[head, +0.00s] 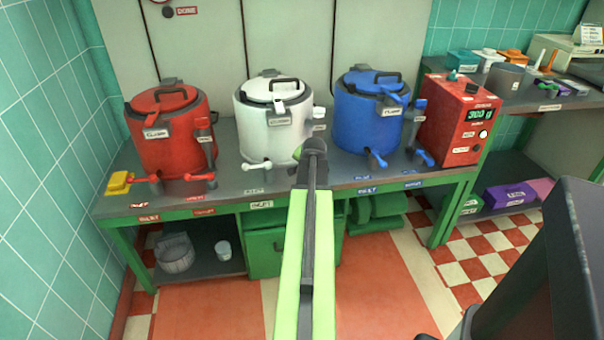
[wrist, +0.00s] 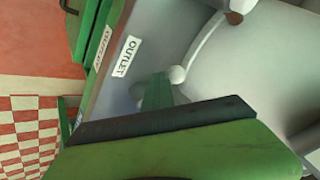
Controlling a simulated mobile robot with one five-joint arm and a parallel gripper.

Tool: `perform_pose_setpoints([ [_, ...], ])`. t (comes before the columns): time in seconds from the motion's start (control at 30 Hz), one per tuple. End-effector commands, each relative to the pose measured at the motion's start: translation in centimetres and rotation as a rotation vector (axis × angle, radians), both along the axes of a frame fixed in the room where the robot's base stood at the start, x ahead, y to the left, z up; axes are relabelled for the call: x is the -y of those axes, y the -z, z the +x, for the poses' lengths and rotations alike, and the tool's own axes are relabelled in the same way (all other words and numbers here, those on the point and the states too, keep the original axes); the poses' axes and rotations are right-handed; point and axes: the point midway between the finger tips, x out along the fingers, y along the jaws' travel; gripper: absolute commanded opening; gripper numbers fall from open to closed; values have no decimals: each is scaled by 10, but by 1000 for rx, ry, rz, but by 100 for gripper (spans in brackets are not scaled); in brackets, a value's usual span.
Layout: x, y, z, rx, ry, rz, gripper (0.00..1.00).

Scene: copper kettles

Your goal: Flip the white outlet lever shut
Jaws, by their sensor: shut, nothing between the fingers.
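The white kettle (head: 274,118) stands on the grey bench between a red and a blue one. A white lever with a round end (head: 256,165) juts out low at its front left, roughly level. My gripper is shut and empty, low in front of the kettle's right side. In the wrist view a white round knob (wrist: 177,74) sits close beyond my dark green fingertips, near an OUTLET label (wrist: 126,56). I cannot tell whether they touch; the rest of that lever is hidden.
The red kettle (head: 168,135) and blue kettle (head: 366,118) stand either side with levers of their own. A red box with a display (head: 460,120) is at the right of the bench. The bench's front edge (head: 230,203) runs below my gripper.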

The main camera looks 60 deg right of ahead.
Motion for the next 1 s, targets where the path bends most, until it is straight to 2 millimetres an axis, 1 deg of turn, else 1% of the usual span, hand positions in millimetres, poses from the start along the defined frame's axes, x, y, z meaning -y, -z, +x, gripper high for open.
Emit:
perform_pose_setpoints([
  [0.03,2,-2,5,9,-3,-8,0],
  [0.13,1,-1,5,10,-3,-7,0],
  [0.2,-3,0,4,10,-4,-6,0],
  [0.27,-11,1,1,9,-6,-6,0],
  [0.4,-35,7,-14,6,-6,-4,0],
  [0.43,-41,5,-17,5,-6,-3,0],
  [0.47,-44,-11,-15,6,-7,-3,0],
  [0.5,-49,-18,-14,5,-8,-3,0],
  [0.6,-62,-30,-12,5,-11,-3,0],
  [0.87,-89,-57,-9,3,-17,-2,0],
  [1.0,-82,-57,-23,3,9,-2,0],
])
